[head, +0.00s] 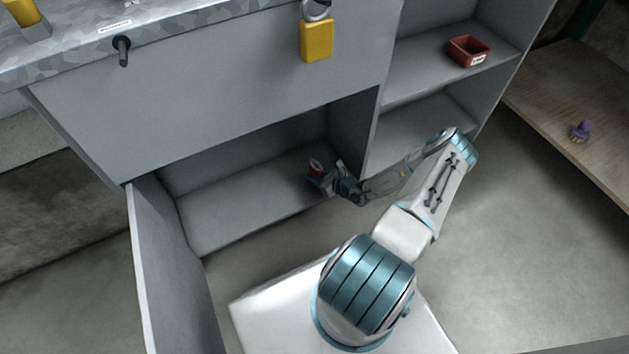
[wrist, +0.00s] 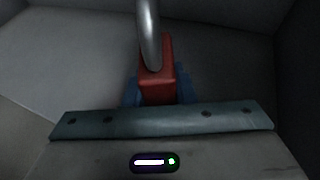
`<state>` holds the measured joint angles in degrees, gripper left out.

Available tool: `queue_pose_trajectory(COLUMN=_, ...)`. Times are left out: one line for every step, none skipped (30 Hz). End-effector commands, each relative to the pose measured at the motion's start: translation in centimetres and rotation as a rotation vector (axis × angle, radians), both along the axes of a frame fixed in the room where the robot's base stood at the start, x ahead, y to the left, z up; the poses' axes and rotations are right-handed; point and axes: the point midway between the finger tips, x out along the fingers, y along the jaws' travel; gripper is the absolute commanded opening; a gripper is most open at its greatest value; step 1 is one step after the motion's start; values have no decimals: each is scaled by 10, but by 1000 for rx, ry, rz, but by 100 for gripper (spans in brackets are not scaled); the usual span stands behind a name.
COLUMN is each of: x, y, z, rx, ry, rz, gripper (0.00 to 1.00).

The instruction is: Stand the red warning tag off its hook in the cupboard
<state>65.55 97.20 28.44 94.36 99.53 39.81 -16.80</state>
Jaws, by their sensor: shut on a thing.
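The red warning tag (head: 316,166) shows small in the head view, inside the open lower cupboard (head: 245,205), low above its floor. In the wrist view the red tag (wrist: 155,72) is close up, with a grey metal loop (wrist: 149,35) rising from it past the top edge. My gripper (head: 319,175) is shut on the tag. Its blue fingertips (wrist: 160,98) show on both sides of the red body. I see no hook in the cupboard. I cannot tell whether the tag's underside touches the cupboard floor.
The cupboard door (head: 170,270) stands open at the left. A yellow padlock (head: 317,40) hangs on the front above, and a dark peg (head: 122,50) sticks out further left. A red bin (head: 468,50) stands on the right shelf. A purple object (head: 581,131) is on the wooden bench (head: 560,95).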

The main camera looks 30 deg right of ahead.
Motion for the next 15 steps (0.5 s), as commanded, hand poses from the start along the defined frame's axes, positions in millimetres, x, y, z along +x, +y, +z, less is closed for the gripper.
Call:
queue_pose_trajectory(x=0, y=0, z=-13, rx=1, ry=0, rz=0, gripper=0)
queue_pose_trajectory(x=0, y=0, z=-17, rx=0, ry=0, rz=0, gripper=0)
queue_pose_trajectory(x=0, y=0, z=-19, rx=0, ry=0, rz=0, gripper=0)
queue_pose_trajectory(x=0, y=0, z=-19, rx=0, ry=0, rz=0, gripper=0)
queue_pose_trajectory(x=0, y=0, z=-19, rx=0, ry=0, rz=0, gripper=0)
queue_pose_trajectory(x=0, y=0, z=-18, rx=0, ry=0, rz=0, gripper=0)
queue_pose_trajectory(x=0, y=0, z=-17, rx=0, ry=0, rz=0, gripper=0)
queue_pose_trajectory(x=0, y=0, z=-17, rx=0, ry=0, rz=0, gripper=0)
queue_pose_trajectory(x=0, y=0, z=-17, rx=0, ry=0, rz=0, gripper=0)
queue_pose_trajectory(x=0, y=0, z=-17, rx=0, ry=0, rz=0, gripper=0)
queue_pose_trajectory(x=0, y=0, z=-18, rx=0, ry=0, rz=0, gripper=0)
queue_pose_trajectory(x=0, y=0, z=-19, rx=1, ry=0, rz=0, gripper=0)
queue_pose_trajectory(x=0, y=0, z=-20, rx=1, ry=0, rz=0, gripper=0)
queue_pose_trajectory(x=0, y=0, z=-21, rx=0, ry=0, rz=-1, gripper=0)
queue_pose_trajectory(x=0, y=-1, z=-21, rx=0, ry=0, rz=-1, gripper=29)
